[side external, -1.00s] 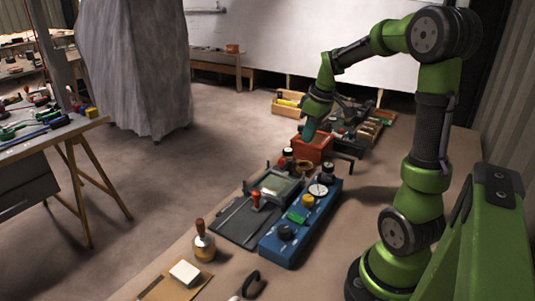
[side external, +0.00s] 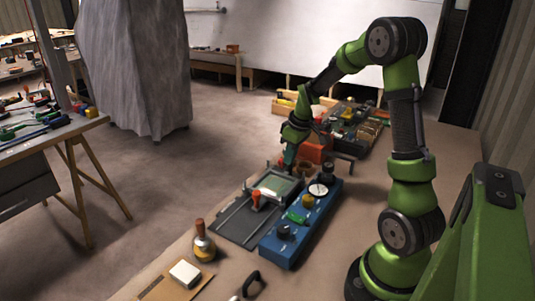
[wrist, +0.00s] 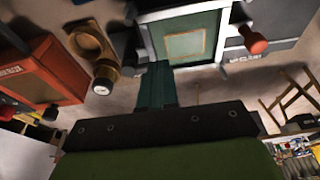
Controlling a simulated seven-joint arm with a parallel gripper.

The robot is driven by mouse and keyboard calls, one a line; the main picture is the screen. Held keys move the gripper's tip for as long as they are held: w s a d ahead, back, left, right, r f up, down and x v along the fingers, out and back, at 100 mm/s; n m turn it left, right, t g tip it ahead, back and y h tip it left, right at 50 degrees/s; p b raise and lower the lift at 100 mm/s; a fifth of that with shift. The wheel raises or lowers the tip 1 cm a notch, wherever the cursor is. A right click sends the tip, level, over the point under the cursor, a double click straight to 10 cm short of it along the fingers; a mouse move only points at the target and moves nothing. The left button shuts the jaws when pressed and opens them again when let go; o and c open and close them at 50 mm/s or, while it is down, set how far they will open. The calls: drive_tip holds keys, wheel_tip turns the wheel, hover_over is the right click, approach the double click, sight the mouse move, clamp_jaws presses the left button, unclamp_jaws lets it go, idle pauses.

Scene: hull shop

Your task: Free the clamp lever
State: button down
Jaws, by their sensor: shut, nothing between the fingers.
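A lever with an orange-red knob (side external: 257,200), which looks like the clamp lever, stands at the near side of a framed green panel (side external: 276,186) on a dark base plate (side external: 232,223). The same red knob (wrist: 253,40) shows at upper right in the wrist view, beside the panel's pale frame (wrist: 146,32). My gripper (side external: 289,166) is over the far end of the frame, apart from the knob. Its teal fingers (wrist: 157,85) are together and empty, pointing toward the frame's edge. I cannot tell whether they touch it.
A blue control box (side external: 300,224) with knobs stands right of the base plate. A red box (side external: 312,150) is just behind my gripper. A brass ring-shaped part (wrist: 91,42) lies between red box and frame. A wooden-handled stamp (side external: 202,241) stands in front.

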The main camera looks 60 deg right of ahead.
drive_tip(key=shift+w+a+m, duration=0.2)
drive_tip(key=shift+w+m, duration=0.15)
drive_tip(key=shift+m, duration=0.45)
drive_tip(key=shift+w+a+m+h, duration=0.2)
drive_tip(key=shift+w+m+h, duration=0.4)
drive_tip(key=shift+m, duration=0.5)
drive_tip(key=w+m, duration=0.1)
drive_tip(key=m, duration=0.2)
drive_tip(key=w+d+m+g+h, duration=0.1)
drive_tip(key=w+m, duration=0.1)
drive_tip(key=m, duration=0.2)
drive_tip(key=w+d+m+g, duration=0.1)
drive_tip(key=w+m, duration=0.1)
drive_tip(key=m, duration=0.2)
drive_tip(key=shift+w+d, duration=0.1)
drive_tip(key=shift+w, duration=0.1)
drive_tip(key=shift+d, duration=0.1)
drive_tip(key=shift+f, duration=0.1)
